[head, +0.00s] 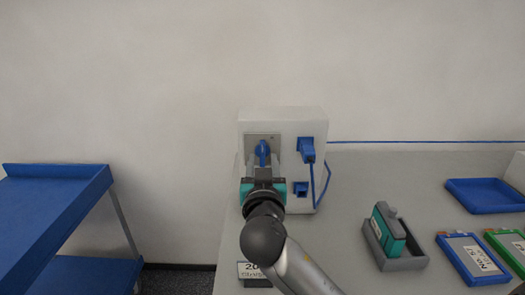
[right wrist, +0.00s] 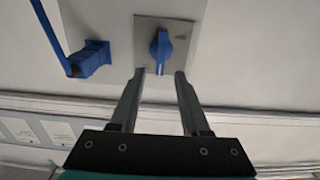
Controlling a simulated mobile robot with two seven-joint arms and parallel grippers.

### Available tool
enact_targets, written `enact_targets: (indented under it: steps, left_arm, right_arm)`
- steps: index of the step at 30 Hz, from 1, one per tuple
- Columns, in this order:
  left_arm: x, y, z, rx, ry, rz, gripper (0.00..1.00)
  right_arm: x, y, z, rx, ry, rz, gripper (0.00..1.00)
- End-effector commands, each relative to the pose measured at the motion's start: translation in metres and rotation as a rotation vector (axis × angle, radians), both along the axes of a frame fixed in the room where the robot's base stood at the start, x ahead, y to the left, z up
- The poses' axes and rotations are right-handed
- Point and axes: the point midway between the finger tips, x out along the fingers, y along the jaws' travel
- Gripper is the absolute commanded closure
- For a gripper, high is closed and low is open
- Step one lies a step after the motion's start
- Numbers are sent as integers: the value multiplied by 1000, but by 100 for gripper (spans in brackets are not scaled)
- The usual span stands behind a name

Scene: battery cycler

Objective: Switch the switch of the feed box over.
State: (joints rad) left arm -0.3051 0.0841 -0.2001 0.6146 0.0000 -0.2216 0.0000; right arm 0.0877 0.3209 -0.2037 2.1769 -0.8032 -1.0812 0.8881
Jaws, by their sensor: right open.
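The feed box (head: 284,117) is a white box on the bench against the wall. Its switch (head: 262,152) is a blue rotary knob on a grey plate, with its handle standing about vertical; it also shows in the right wrist view (right wrist: 161,48). My right gripper (head: 263,172) is in front of the switch, partly covering the plate's lower part. In the right wrist view the open fingers (right wrist: 160,74) are empty, one on each side of the knob's near end. I cannot tell whether they touch it. My left gripper is not in view.
A blue plug (head: 307,150) with a cable and a blue socket (head: 300,188) are right of the switch. A teal battery (head: 388,230) sits in a grey holder (head: 405,264). A blue tray (head: 486,209) lies farther right. A blue cart (head: 57,172) stands left.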

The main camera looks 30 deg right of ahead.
Motion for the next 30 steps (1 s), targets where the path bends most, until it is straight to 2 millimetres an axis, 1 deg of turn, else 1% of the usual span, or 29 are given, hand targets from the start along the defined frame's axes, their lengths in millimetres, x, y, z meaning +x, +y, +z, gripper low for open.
enact_targets:
  steps: [1,3,9,13,21,23,30]
  left_arm:
    - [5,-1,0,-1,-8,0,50]
    - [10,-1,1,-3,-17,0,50]
    - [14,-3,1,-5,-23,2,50]
    - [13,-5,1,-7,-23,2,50]
    - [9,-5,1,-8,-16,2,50]
    - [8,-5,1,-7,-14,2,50]
    - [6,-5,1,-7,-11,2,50]
  right_arm:
    - [8,-5,1,-4,-1,-1,54]
    - [18,-11,1,-3,-1,-1,54]
    - [35,-21,0,-1,1,1,54]
    - [39,-24,0,0,1,1,54]
    - [40,-24,-1,0,1,1,54]
    - [40,-24,-1,0,1,1,59]
    - [40,-24,-1,1,1,1,86]
